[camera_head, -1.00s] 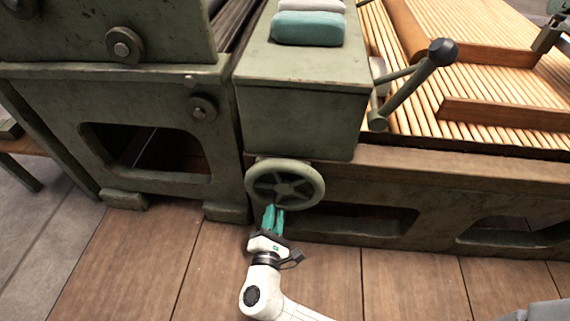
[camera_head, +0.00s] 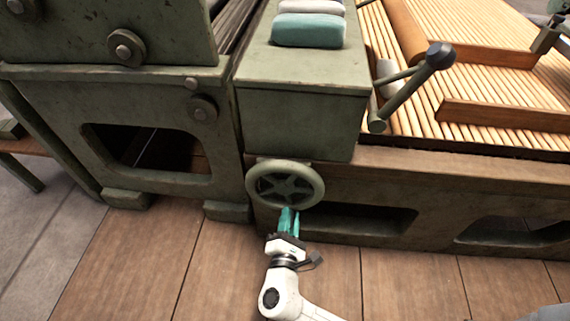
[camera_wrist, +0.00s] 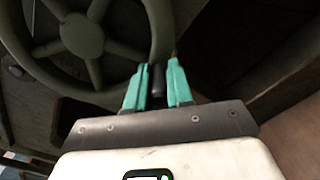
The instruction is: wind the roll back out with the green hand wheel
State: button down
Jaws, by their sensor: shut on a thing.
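The green hand wheel (camera_head: 285,162) is a spoked wheel on the front of the green machine, below a box-shaped housing. In the wrist view the wheel (camera_wrist: 82,35) fills the upper left, with its hub and spokes showing. My gripper (camera_head: 290,211) is at the lower right of the wheel's rim, its teal fingers pointing up at it. In the wrist view my gripper (camera_wrist: 158,80) is shut on a dark handle (camera_wrist: 158,82) that stands between the fingers beside the rim. The roll cannot be made out for certain.
The green housing (camera_head: 300,115) overhangs the wheel, with folded cloths (camera_head: 308,31) on top. A lever with a black knob (camera_head: 439,55) sticks out at its right. A slatted wooden bed (camera_head: 480,85) lies beyond. The plank floor (camera_head: 150,255) in front is clear.

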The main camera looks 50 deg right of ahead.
aim_at(314, 202)
jog(key=shift+s+d, duration=0.1)
jog(key=shift+s+d+r+p, duration=0.35)
jog(key=shift+s+p, duration=0.15)
jog(key=shift+s+d+r+p, duration=0.35)
jog(key=shift+s+p, duration=0.1)
jog(key=shift+s, duration=0.05)
jog(key=shift+s+d, duration=0.25)
jog(key=shift+s, duration=0.05)
jog(key=shift+s+d+r+p, duration=0.25)
jog(key=shift+s+r+p, duration=0.1)
jog(key=shift+r+p, duration=0.25)
jog(key=shift+s+d+r+p, duration=0.25)
jog(key=shift+s+r+p, duration=0.1)
jog(key=shift+r+p, duration=0.25)
jog(key=shift+s+d+r, duration=0.2)
jog(key=shift+s+d, duration=0.05)
